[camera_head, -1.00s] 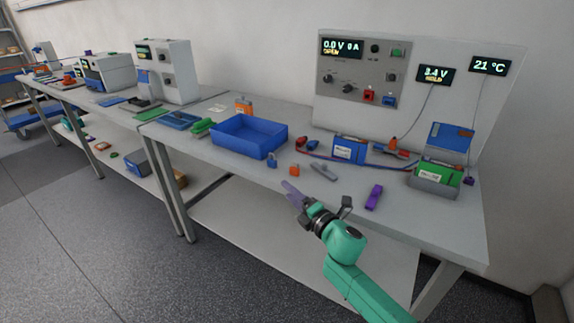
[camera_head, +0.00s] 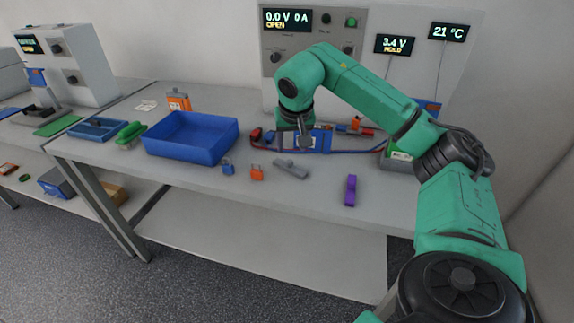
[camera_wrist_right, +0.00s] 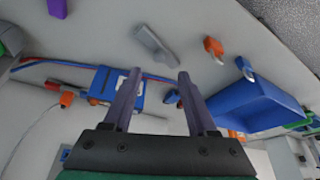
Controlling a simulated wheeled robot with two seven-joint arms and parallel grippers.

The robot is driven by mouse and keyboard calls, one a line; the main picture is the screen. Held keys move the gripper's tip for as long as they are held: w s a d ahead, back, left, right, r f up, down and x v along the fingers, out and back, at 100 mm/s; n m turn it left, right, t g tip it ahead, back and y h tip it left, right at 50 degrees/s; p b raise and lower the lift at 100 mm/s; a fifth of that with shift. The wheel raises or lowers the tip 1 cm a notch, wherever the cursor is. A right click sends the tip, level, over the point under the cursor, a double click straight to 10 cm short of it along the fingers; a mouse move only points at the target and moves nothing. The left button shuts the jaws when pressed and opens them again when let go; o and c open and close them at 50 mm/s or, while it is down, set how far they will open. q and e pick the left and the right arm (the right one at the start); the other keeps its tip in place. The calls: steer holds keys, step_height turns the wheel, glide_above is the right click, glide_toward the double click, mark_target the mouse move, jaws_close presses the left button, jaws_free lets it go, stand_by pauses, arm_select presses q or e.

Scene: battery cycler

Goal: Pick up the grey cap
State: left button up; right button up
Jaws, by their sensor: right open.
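A long grey piece (camera_head: 290,169), which I take for the grey cap, lies on the bench top in front of the blue battery pack (camera_head: 319,141). It also shows at the top of the right wrist view (camera_wrist_right: 155,45), ahead of the fingertips. My right gripper (camera_head: 304,137) points down over the bench, in front of the battery pack. In the right wrist view its two fingers (camera_wrist_right: 158,80) are apart with nothing between them. The grey piece lies clear of both fingers. My left gripper is not in view.
A blue bin (camera_head: 192,138), a blue padlock (camera_head: 228,168) and an orange padlock (camera_head: 257,173) are left of the grey piece. A purple clip (camera_head: 350,190) lies to its right. Red and blue cables run beside the battery pack. The bench's front strip is mostly clear.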

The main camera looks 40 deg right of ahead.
mark_target(290, 161)
steer(key=p+x, duration=0.1)
steer(key=x, duration=0.8)
steer(key=shift+w+d+r, duration=0.1)
steer(key=shift+w+d, duration=0.05)
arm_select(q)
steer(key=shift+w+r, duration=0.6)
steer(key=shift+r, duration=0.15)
arm_select(e)
jaws_close()
